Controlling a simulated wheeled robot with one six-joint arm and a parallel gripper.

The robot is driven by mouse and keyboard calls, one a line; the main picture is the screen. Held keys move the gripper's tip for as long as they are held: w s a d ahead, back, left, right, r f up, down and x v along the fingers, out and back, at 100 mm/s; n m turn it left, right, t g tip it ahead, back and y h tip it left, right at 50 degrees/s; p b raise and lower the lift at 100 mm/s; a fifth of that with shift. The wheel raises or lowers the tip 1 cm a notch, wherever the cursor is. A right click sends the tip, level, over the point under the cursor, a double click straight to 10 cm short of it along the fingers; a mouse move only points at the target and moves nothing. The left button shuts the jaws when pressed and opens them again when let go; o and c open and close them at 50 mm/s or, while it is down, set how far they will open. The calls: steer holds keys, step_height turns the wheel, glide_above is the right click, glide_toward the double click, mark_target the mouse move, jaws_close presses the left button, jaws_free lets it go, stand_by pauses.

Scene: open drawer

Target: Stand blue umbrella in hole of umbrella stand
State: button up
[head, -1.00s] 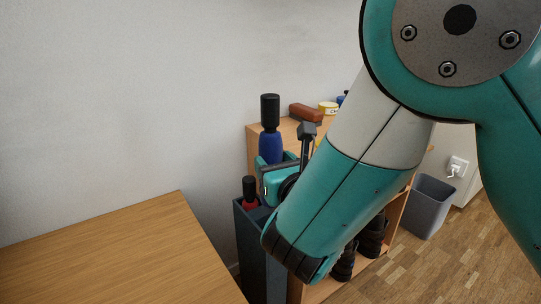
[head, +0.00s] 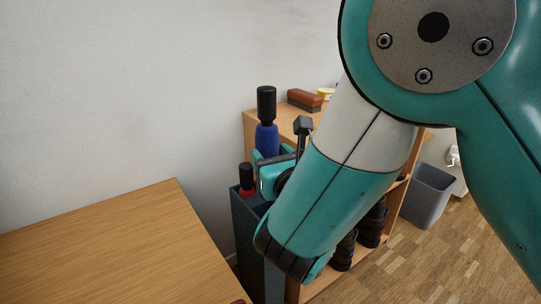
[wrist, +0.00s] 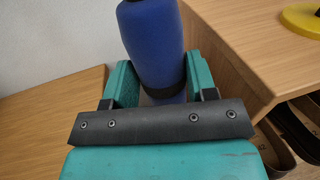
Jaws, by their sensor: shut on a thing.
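The blue umbrella (head: 267,138) is upright with its black handle at the top. My gripper (head: 270,158) is shut on its blue part; in the wrist view the umbrella (wrist: 153,45) stands between the two teal fingers (wrist: 156,90). The dark blue-grey umbrella stand (head: 246,225) is below my gripper, between the table and the shelf. A red umbrella with a black handle (head: 246,178) stands in it. The blue umbrella's lower end is hidden behind my gripper and arm, so I cannot tell whether it is in a hole.
A wooden table (head: 110,240) is at the left. A wooden shelf (head: 290,120) behind bears a red-brown box (head: 304,99) and holds dark boots (head: 372,225). A grey bin (head: 428,195) stands on the floor at the right. The wall is close behind.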

steer(key=shift+f+b, duration=1)
steer(key=shift+f, duration=0.55)
steer(key=shift+p, duration=0.4)
stand_by(0.4)
steer(key=shift+f, duration=0.15)
steer(key=shift+f+b, duration=0.3)
steer(key=shift+b, duration=0.15)
step_height(320, 180, down, 9)
steer(key=b, duration=0.7)
steer(key=shift+r+b, duration=0.2)
steer(key=shift+b, duration=0.1)
stand_by(2.0)
steer(key=shift+f, duration=0.2)
